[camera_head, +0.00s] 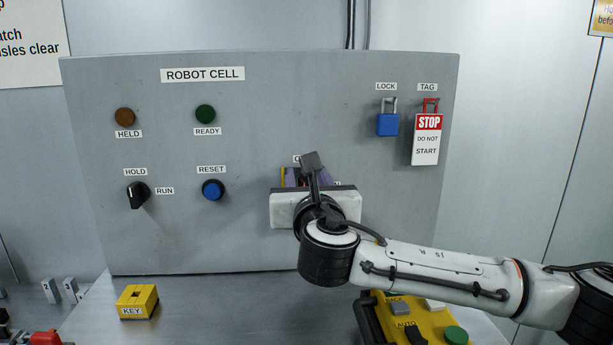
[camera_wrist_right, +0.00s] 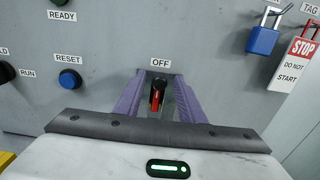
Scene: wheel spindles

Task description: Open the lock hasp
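My right gripper (camera_head: 305,178) reaches to the lower middle of the grey panel, and its body hides most of what is there. In the right wrist view its two purple fingers (camera_wrist_right: 160,84) are apart, on either side of a small red and black handle (camera_wrist_right: 157,97) below an OFF label. A gap shows beside the handle, so I see no grip on it. I cannot tell whether this handle belongs to the lock hasp. A blue padlock (camera_head: 388,124) hangs under LOCK, and a red-and-white STOP tag (camera_head: 427,140) hangs under TAG. My left gripper is not in view.
The grey panel (camera_head: 260,110) also bears a black HOLD/RUN knob (camera_head: 137,195), a blue RESET button (camera_head: 213,189) and two lamps. A yellow KEY block (camera_head: 137,301) sits on the bench at left. A yellow control box (camera_head: 378,325) lies below my right arm.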

